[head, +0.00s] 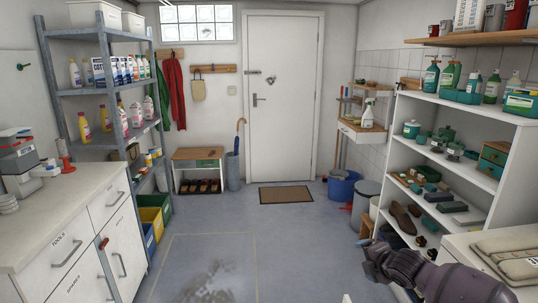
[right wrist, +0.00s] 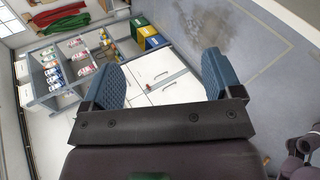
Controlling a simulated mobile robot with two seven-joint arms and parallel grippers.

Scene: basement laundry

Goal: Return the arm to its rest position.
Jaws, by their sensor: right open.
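My right arm comes in at the lower right of the head view, dark purple, reaching left above the floor. Its gripper (head: 366,246) is small there and partly hidden by its own wrist. In the right wrist view the two blue ridged fingers of this gripper (right wrist: 163,76) stand wide apart with nothing between them. Behind them the white cabinet shows at a distance.
A white shelf unit (head: 408,107) stands close on the right, near my right arm, with a pale worktop (head: 468,248) in front. A white cabinet (head: 103,232) and grey metal shelf (head: 85,34) line the left. The middle floor (head: 285,235) is clear up to the doormat (head: 286,197).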

